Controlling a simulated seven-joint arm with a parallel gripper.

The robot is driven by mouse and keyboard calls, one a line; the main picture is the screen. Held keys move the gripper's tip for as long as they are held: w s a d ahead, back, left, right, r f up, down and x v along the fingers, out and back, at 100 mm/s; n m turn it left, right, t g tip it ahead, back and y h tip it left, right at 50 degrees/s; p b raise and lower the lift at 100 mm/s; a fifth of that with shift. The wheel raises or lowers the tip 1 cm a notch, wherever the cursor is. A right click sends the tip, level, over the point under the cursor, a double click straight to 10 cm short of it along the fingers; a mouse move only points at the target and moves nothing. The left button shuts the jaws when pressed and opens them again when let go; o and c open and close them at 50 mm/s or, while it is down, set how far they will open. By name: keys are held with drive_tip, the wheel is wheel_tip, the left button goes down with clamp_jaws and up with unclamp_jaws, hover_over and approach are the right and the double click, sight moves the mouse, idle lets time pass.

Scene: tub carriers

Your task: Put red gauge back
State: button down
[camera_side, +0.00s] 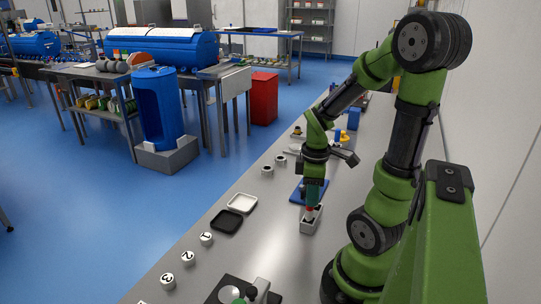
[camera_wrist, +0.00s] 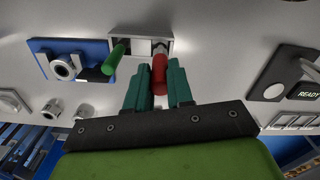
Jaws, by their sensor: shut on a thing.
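The red gauge (camera_wrist: 160,75), a red handle with a pale metal end, is between the teal fingers of my gripper (camera_wrist: 161,70), which is shut on it. The pale end is at the right opening of the light grey carrier (camera_wrist: 169,40); I cannot tell how far inside it is. A green gauge (camera_wrist: 115,56) stands at the carrier's left side. In the side view my gripper (camera_side: 312,200) points down over the carrier (camera_side: 310,227), with a bit of the red gauge (camera_side: 309,214) showing below the fingers.
A blue plate with a metal ring (camera_wrist: 64,64) lies beside the carrier. A dark device reading READY (camera_wrist: 293,80) is right in the wrist view. White and black trays (camera_side: 226,221) and numbered white cylinders (camera_side: 187,257) lie along the bench's left edge.

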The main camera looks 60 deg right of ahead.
drive_tip(key=shift+f, duration=1.25)
drive_tip(key=shift+f, duration=0.2)
drive_tip(key=c, duration=1)
unclamp_jaws()
wheel_tip(320, 180, up, 12)
drive_tip(key=shift+r, duration=0.1)
drive_tip(key=w+a+r+m+t+y, duration=0.1)
drive_tip(key=w+a+r+m+t, duration=0.1)
drive_tip(key=a, duration=0.7)
drive_tip(key=w+a+r+m+t+y, duration=0.1)
drive_tip(key=w+a+r+m+t, duration=0.2)
drive_tip(key=a, duration=0.7)
drive_tip(key=shift+w+r+m+t, duration=0.25)
drive_tip(key=shift+w+m+t, duration=0.65)
drive_tip(key=shift+m+t, duration=0.15)
